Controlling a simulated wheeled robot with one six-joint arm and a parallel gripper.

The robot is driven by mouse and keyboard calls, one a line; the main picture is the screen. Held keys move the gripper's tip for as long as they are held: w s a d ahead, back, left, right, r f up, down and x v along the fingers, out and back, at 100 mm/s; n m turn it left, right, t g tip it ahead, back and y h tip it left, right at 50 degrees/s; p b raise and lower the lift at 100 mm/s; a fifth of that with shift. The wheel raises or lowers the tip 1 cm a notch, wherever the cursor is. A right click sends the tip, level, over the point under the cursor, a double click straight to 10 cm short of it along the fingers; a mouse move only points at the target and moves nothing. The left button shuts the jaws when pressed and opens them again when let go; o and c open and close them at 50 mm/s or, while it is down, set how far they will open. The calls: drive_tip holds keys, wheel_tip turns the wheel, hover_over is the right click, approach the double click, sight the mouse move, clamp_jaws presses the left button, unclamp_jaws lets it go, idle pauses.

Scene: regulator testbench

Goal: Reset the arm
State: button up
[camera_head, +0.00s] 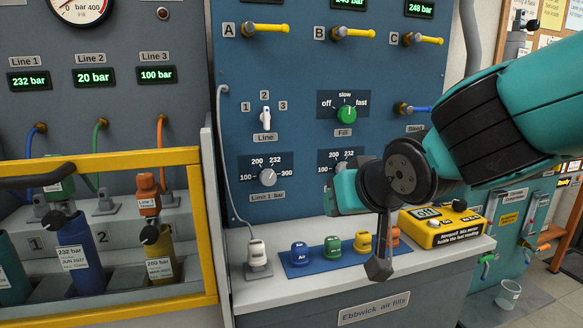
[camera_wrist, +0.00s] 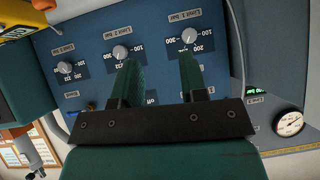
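My arm (camera_head: 470,130) reaches in from the right in the head view, and its wrist is in front of the blue regulator panel (camera_head: 300,75). In the wrist view my gripper (camera_wrist: 159,62) has two dark green fingers set well apart, with nothing between them. The fingers point at the panel's lower limit knobs, which appear upside down. The wrist hides part of the panel's lower right, including some limit knobs. The gripper's fingertips cannot be made out in the head view.
The bench shelf (camera_head: 290,290) carries a blue tray with coloured connectors (camera_head: 333,246), a grey connector (camera_head: 257,254) and a yellow meter (camera_head: 443,225). A yellow-railed rack (camera_head: 110,160) with cylinders stands at left. A cup (camera_head: 508,294) is on the floor at right.

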drive_tip(key=s+d+f+n+g, duration=0.25)
drive_tip(key=s+g, duration=0.25)
drive_tip(key=s, duration=0.6)
drive_tip(key=s+d+f+n+g, duration=0.25)
drive_tip(key=s+d+g, duration=0.2)
drive_tip(key=s, duration=0.65)
wheel_tip(320, 180, up, 15)
drive_tip(key=m+p, duration=0.1)
drive_tip(key=p, duration=1.4)
drive_tip(key=shift+s+a+f+y, duration=0.15)
drive_tip(key=shift+a+f+y, duration=0.05)
drive_tip(key=shift+a+y, duration=0.15)
